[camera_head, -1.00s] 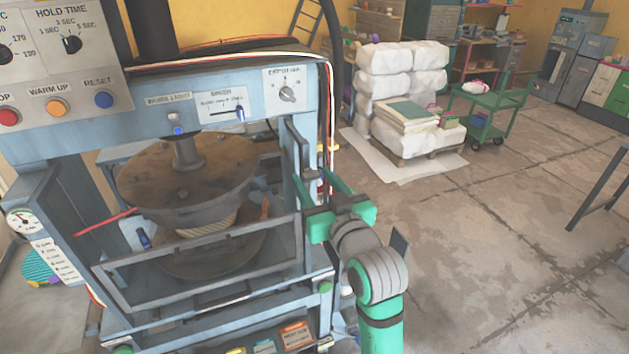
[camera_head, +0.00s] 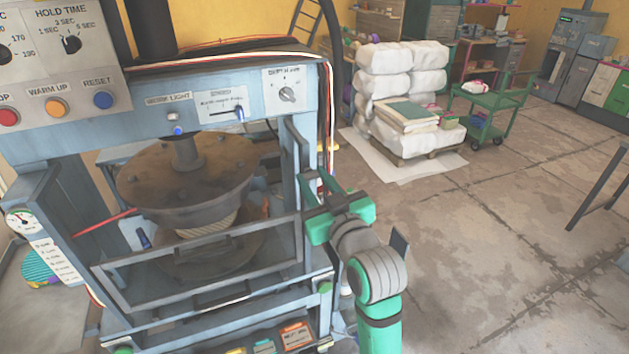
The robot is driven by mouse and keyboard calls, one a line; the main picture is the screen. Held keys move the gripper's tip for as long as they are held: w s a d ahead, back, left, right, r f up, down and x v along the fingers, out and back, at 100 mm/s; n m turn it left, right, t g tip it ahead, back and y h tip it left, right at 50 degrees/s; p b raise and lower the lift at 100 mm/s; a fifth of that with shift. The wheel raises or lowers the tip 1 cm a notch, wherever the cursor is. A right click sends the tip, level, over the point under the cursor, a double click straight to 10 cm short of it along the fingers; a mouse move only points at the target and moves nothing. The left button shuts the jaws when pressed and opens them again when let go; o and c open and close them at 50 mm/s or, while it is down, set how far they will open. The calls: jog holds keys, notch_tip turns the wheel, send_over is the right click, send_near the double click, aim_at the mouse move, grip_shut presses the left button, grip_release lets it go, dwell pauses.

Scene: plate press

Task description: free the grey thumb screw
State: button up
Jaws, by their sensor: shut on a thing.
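My gripper (camera_head: 314,190) is at the right front post of the press (camera_head: 292,150), beside the mesh-free guard frame. Its green fingers are closed together against the post. What they hold is hidden by the fingers and the hand. No grey thumb screw shows clearly; where the fingers close is the only likely spot for it, and I cannot see its turn or seating.
The guard frame (camera_head: 200,267) crosses the press front, below the round brown platen (camera_head: 188,172). A red-and-white cable bundle (camera_head: 330,110) hangs down the press's right side. White sacks (camera_head: 402,85) and a green cart (camera_head: 487,103) stand behind.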

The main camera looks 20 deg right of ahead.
jog(key=n, duration=0.8)
jog(key=shift+n, duration=0.4)
jog(key=n, duration=0.3)
jog(key=shift+a+n, duration=0.1)
jog(key=shift+n, duration=0.3)
jog(key=n, duration=0.4)
jog(key=shift+f, duration=0.1)
jog(key=shift+f+n, duration=0.1)
jog(key=shift+n, duration=8.7)
